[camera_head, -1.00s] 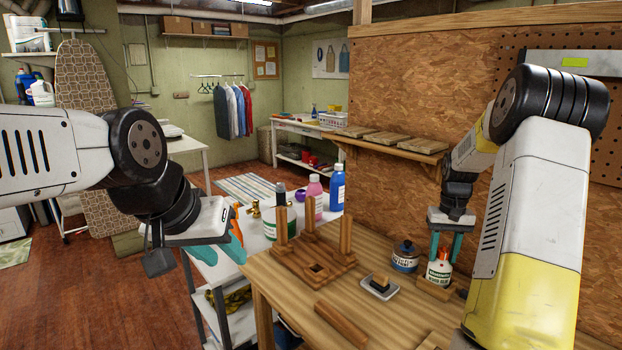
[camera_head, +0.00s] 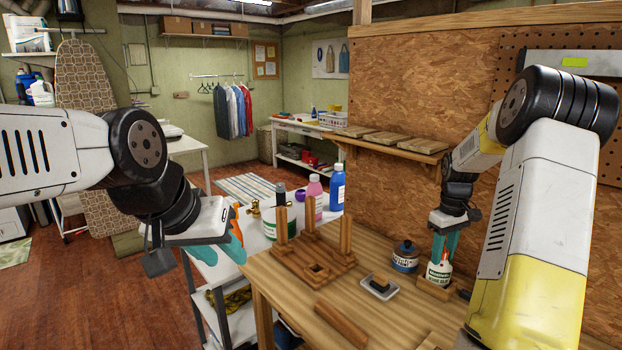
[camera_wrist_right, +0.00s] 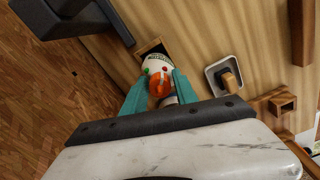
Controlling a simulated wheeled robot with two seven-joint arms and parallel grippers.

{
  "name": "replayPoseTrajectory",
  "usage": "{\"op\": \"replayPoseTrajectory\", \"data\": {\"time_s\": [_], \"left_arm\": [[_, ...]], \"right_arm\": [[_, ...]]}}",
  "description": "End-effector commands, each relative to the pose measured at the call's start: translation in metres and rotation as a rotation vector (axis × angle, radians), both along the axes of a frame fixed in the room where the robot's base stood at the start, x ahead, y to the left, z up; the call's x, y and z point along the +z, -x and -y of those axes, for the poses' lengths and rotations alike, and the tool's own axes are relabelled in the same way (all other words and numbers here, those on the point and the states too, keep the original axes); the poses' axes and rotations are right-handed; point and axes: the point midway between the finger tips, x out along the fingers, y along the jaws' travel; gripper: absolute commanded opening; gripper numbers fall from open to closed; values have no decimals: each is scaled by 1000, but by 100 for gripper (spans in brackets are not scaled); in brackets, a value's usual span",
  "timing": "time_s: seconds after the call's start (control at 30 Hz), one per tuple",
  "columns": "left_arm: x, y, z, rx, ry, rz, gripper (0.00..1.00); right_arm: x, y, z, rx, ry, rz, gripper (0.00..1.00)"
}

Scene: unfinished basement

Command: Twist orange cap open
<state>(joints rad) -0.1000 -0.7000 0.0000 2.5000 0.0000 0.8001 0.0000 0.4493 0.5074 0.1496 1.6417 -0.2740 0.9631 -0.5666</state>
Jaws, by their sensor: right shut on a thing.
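A white bottle (camera_head: 440,271) with a green label stands in a small wooden holder (camera_head: 434,289) at the right of the workbench. In the right wrist view, its orange cap (camera_wrist_right: 159,84) sits between the teal fingers of my right gripper (camera_wrist_right: 160,92). My left gripper (camera_head: 225,258) hangs open and empty at the left, away from the bottle, near the white side table.
On the wooden workbench (camera_head: 285,284), a dark blue jar (camera_head: 405,260) stands left of the bottle. A small white dish (camera_head: 378,289) with a block and a wooden stand with posts (camera_head: 312,262) are further left. A plywood wall (camera_head: 430,110) rises behind.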

Motion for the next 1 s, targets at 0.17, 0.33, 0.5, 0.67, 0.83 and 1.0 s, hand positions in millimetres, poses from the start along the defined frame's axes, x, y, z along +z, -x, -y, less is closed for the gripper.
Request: {"op": "replayPoseTrajectory", "data": {"time_s": [0.17, 0.33, 0.5, 0.67, 0.83, 1.0], "left_arm": [[0, 0, 0, 0, 0, 0, 36], [0, 0, 0, 0, 0, 0, 36], [0, 0, 0, 0, 0, 0, 36], [0, 0, 0, 0, 0, 0, 36], [0, 0, 0, 0, 0, 0, 36], [0, 0, 0, 0, 0, 0, 36]], "right_arm": [[-4, 2, -1, 242, -5, -8, 9], [-4, 2, -1, 321, -5, -8, 8], [-4, 2, -1, 319, -5, -8, 7], [-4, 2, -1, 416, -5, -8, 7], [-3, 2, -1, 660, -6, -6, 5], [-3, 2, -1, 769, -6, -6, 4]]}}
